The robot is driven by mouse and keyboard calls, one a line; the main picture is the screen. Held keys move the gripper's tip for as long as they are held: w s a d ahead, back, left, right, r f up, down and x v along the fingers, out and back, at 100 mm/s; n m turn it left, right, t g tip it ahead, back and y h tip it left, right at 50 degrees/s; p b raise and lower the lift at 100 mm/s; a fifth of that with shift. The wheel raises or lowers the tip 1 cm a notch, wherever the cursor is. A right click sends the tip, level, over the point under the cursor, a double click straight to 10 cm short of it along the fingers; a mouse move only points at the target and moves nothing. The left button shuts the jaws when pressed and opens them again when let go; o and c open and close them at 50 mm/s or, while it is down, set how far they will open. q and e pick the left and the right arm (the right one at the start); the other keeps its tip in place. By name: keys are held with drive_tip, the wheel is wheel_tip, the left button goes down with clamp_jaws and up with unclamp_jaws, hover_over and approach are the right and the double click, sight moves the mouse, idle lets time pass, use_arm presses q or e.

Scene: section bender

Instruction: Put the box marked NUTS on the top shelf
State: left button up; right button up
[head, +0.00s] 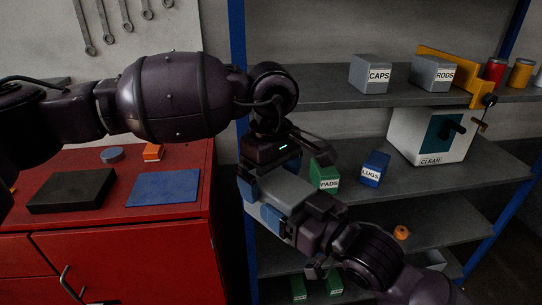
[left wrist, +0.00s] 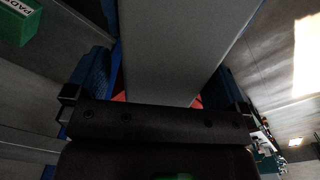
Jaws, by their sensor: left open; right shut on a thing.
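A plain grey box (head: 287,188) is held in front of the shelf unit; no label shows on its visible faces, so I cannot tell whether it is NUTS. My right gripper (head: 290,212), reaching in from the lower right, is shut on it. My left gripper (head: 274,176) is open at the box's upper left end. In the left wrist view the grey box (left wrist: 175,45) lies between its spread blue finger pads; contact is unclear.
The green PADS box (head: 323,175), blue LUGS box (head: 374,169) and white CLEAN container (head: 415,140) stand on the shelf below. A yellow clamp-like object (head: 452,70) and cans (head: 495,70) occupy the top shelf's right. A red cabinet (head: 120,235) stands left.

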use_arm(q)
drive_tip(key=shift+f, duration=1.05)
drive_tip(key=shift+c, duration=0.3)
drive_tip(key=c, duration=1)
drive_tip(key=shift+r, duration=0.1)
drive_tip(key=shift+c, duration=0.2)
use_arm(e)
drive_tip(key=o, duration=1.1)
